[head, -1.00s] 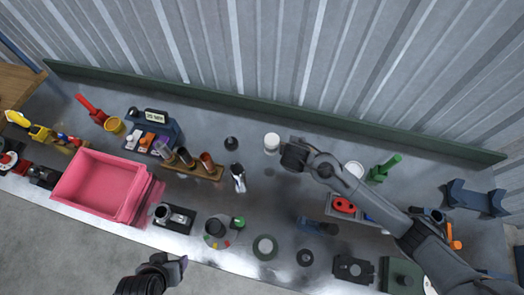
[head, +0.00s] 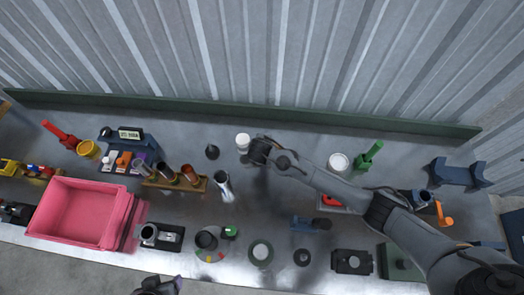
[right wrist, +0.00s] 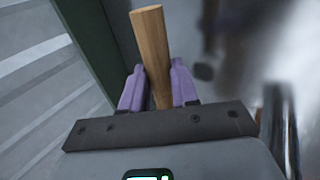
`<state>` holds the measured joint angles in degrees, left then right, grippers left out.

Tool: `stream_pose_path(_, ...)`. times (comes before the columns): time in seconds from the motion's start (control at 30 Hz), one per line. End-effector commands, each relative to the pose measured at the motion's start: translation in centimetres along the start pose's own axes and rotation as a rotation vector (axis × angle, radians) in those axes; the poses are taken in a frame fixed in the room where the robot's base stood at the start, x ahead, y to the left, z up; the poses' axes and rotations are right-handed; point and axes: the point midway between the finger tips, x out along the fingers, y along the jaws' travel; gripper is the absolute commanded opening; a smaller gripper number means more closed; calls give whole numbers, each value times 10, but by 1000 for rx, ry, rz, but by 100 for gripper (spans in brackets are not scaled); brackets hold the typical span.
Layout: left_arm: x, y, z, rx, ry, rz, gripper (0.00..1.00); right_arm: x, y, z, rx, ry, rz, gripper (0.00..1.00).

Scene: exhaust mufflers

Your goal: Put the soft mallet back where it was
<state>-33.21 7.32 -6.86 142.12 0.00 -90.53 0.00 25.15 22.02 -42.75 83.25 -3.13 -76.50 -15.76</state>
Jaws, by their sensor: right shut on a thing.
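My right gripper (head: 256,150) is over the back middle of the bench. In the right wrist view its purple fingers (right wrist: 158,88) are shut on a wooden handle (right wrist: 150,45), which I take to be the soft mallet's. A white cylinder (head: 243,141) shows just left of the gripper in the head view and looks like the mallet's head. The handle is hidden by the gripper there. My left gripper (head: 160,286) is at the bottom edge of the head view, partly cut off; its jaws do not show clearly.
A black cone (head: 212,152), a metal pipe (head: 223,187) and a wooden rack of tubes (head: 160,182) stand left of the right gripper. A white can (head: 338,161) and green tool (head: 368,154) stand to its right. A green rail (head: 150,104) runs behind. A pink bin (head: 80,212) is at left.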

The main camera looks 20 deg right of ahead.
Motion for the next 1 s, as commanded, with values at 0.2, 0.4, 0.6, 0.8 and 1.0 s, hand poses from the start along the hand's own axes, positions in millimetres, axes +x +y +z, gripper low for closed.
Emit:
stream_pose_path(0.2,1,1,0,-3,0,3,63,6,-1,-9,1,0,2,0)
stream_pose_path(0.4,1,3,0,-11,1,9,63,25,-14,-9,0,-1,1,0)
stream_pose_path(0.6,1,3,0,-12,2,10,63,38,-22,-9,1,0,2,0)
stream_pose_path(0.8,1,3,0,-10,1,9,63,38,-22,-9,1,1,2,0)
stream_pose_path(1.0,3,1,1,-4,0,4,63,41,-24,-9,1,1,2,0)
